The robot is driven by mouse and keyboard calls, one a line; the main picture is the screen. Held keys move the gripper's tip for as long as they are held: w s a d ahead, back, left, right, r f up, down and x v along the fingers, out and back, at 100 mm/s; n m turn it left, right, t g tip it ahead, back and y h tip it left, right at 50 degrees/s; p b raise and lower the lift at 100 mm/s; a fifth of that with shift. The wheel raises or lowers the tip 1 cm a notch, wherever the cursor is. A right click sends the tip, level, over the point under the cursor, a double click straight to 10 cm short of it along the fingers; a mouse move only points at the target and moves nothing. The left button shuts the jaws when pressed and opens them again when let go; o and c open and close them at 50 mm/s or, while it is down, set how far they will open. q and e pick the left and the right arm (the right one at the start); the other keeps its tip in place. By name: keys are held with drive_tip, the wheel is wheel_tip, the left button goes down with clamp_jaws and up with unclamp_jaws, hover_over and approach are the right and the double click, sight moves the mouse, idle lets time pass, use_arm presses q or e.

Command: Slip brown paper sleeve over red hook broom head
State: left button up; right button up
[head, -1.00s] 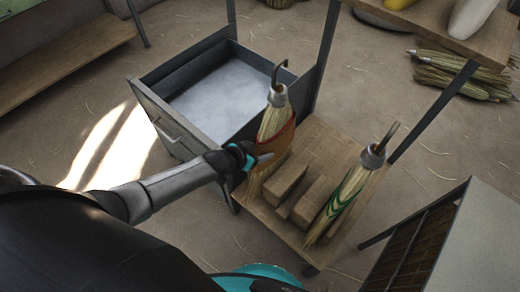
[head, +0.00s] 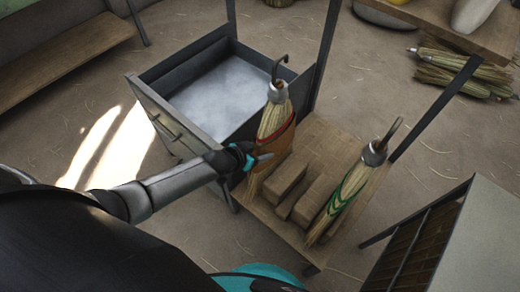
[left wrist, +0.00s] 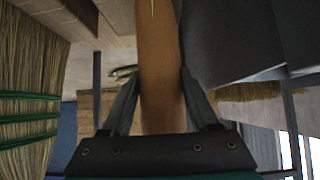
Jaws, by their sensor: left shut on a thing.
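A broom head with a dark hook (head: 279,70) and grey metal collar leans on the low wooden shelf. A brown paper sleeve (head: 277,141) with a reddish edge wraps around its lower straw; the straw shows above and below it. My left gripper (head: 262,157) is at the sleeve's left side, shut on its edge. In the left wrist view the brown sleeve (left wrist: 160,75) runs between the two fingers. Whether the sleeve closes all the way around at the back is hidden. My right gripper is not in view.
A second hooked broom head with green bands (head: 348,187) leans on the shelf (head: 325,137) at the right. Wooden blocks (head: 287,177) lie between the two brooms. A grey open drawer (head: 223,95) stands behind left, and a table corner (head: 487,30) overhangs at upper right.

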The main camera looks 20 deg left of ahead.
use_arm(q)
drive_tip(key=shift+f+b, duration=0.4)
drive_tip(key=shift+f, duration=0.05)
drive_tip(key=o, duration=1.1)
drive_tip(key=shift+c, duration=0.2)
